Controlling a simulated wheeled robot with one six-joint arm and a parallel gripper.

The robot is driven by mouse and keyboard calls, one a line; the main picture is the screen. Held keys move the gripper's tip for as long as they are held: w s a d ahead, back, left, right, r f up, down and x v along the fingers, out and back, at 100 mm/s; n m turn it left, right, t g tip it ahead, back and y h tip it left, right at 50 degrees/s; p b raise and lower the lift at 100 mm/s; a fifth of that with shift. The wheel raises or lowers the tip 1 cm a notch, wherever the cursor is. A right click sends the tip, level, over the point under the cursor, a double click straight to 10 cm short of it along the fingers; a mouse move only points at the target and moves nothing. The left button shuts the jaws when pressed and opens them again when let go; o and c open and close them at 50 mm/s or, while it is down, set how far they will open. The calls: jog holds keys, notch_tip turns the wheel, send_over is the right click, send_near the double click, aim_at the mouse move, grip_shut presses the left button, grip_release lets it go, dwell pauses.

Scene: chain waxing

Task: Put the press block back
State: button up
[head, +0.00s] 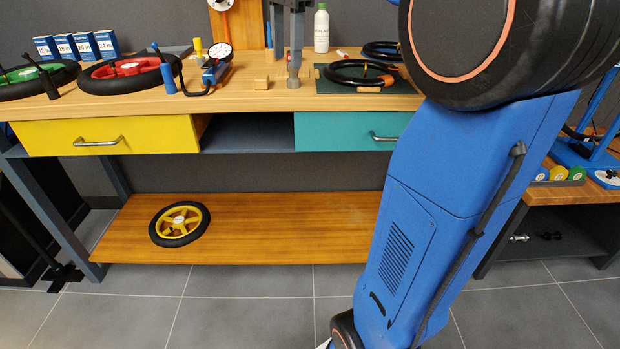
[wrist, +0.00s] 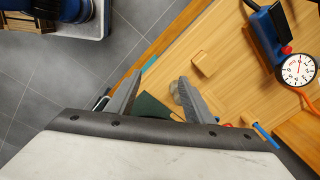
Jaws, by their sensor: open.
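My gripper (head: 290,55) points down over the bench top, to the left of the green mat. Its fingers are apart and empty in the wrist view (wrist: 160,82). A small round grey piece (head: 293,83) stands on the bench just below the fingers. In the wrist view the grey piece (wrist: 174,91) shows beside the right fingertip, partly hidden by it; I cannot tell whether they touch. A small wooden block (head: 261,84) sits on the bench to its left, and in the wrist view this block (wrist: 203,63) lies beyond the fingers. I cannot tell which is the press block.
A dial gauge (head: 220,51) with a blue body stands left of the block. A red wheel (head: 125,70) lies further left. Bare bench lies around the wooden block.

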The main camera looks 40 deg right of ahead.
jog(key=s+a+f+n+t, duration=0.1)
jog(key=s+a+f+n, duration=0.4)
jog(key=s+f+n, duration=0.3)
jog(key=s+a+f+n+t, duration=0.2)
jog(key=s+a+f+n, duration=0.3)
jog(key=s+f+n, duration=0.4)
jog(key=s+f, duration=0.7)
jog(key=f, duration=0.4)
jog(key=shift+a+n+t, duration=0.2)
jog(key=shift+n+t, duration=0.1)
jog(key=shift+r, duration=0.1)
